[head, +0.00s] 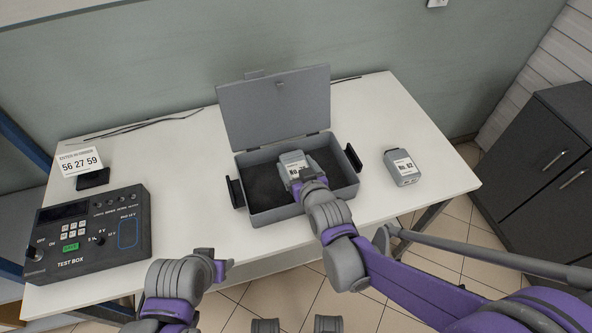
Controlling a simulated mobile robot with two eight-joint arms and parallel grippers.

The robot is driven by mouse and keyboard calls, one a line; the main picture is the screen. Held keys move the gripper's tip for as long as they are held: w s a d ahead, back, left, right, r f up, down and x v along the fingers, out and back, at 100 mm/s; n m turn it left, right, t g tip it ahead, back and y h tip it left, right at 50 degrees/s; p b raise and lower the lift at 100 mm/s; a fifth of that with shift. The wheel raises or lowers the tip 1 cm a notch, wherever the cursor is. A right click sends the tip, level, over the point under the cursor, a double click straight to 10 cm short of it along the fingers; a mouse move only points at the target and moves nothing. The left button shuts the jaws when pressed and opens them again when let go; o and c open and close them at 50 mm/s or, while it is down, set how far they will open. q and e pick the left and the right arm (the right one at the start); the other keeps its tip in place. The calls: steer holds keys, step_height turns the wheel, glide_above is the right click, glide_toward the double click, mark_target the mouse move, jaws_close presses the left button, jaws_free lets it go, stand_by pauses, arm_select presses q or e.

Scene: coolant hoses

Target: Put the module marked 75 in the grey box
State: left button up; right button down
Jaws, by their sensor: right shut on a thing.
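A grey module (293,163) with a white label is at the open grey box (272,213), over its dark lining. The label begins with "No." but its number is too small and partly covered to read surely. My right gripper (311,184) is shut on this module from the front; its fingertips are partly hidden by the wrist. Whether the module touches the box floor cannot be told. A second grey module (402,168), whose label seems to read No. 62, lies on the table right of the box. My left gripper (218,264) is near the table's front edge, apart from the modules.
The box lid (276,108) stands open at the back; dark latches stick out at both sides. A black test box (88,238), a card reading 56 27 59 (80,162) and a small dark block (92,179) are at left. The table (180,160) is clear between them and the box.

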steer(key=shift+f, duration=0.75)
steer(key=shift+f+b, duration=0.65)
jaws_free()
steer(key=shift+r, duration=0.1)
